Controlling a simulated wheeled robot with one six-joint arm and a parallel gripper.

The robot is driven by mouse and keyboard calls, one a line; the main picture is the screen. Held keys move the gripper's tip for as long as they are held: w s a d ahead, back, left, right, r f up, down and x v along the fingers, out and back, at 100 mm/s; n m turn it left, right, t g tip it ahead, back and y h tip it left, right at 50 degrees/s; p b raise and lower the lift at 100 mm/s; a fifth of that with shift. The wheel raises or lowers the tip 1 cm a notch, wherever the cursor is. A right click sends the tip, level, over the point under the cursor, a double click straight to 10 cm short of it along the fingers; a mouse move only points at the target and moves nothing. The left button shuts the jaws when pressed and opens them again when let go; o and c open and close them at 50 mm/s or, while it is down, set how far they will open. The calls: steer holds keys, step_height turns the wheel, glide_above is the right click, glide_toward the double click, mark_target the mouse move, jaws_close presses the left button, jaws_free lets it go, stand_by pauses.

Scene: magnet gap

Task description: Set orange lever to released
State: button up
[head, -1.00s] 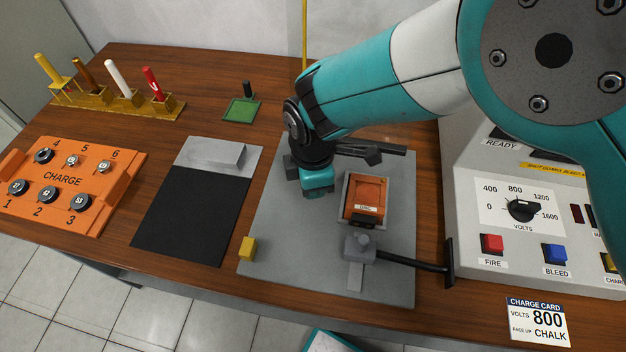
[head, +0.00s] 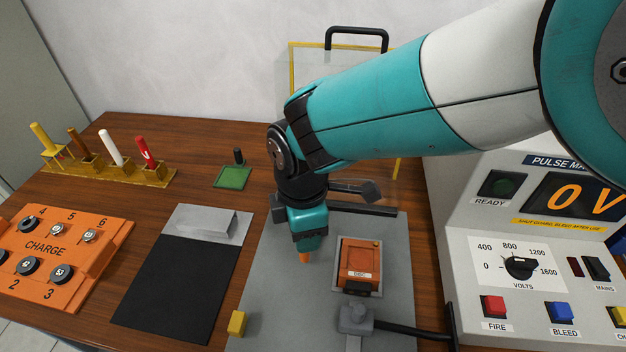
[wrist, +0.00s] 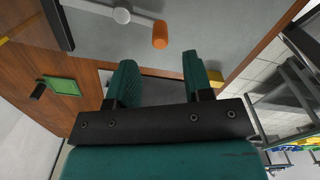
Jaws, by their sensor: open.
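The orange lever shows in the wrist view as an orange cylindrical knob (wrist: 160,34) on a pale metal rod joined to a dark bar. In the head view only its orange tip (head: 306,258) shows, just below my gripper (head: 309,240); the rest is hidden behind the gripper. In the wrist view my gripper (wrist: 157,70) is open, with two green fingers apart and nothing between them. The knob lies beyond the fingertips, apparently apart from them.
A grey plate (head: 270,300) carries an orange block in a grey holder (head: 359,262) and a yellow cube (head: 237,323). A yellow-edged clear guard (head: 292,62) stands behind my arm. The pulse console (head: 460,250) is at right; a black pad (head: 170,295) is at left.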

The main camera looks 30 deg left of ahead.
step_height(320, 180, up, 10)
steer(key=shift+r+b, duration=0.2)
steer(key=shift+b, duration=0.15)
steer(key=shift+d, duration=0.1)
steer(key=w+d+r+m+y, duration=0.15)
steer(key=d+r+m, duration=0.3)
steer(key=d, duration=0.55)
steer(key=w+d+r+m+y, duration=0.1)
steer(key=w+d+r+m, duration=0.15)
steer(key=d+m, duration=0.6)
steer(key=s+d+m+y, duration=0.1)
steer(key=s+d+m, duration=0.5)
steer(key=s+d, duration=0.4)
steer(key=d, duration=0.4)
steer(key=shift+y, duration=0.35)
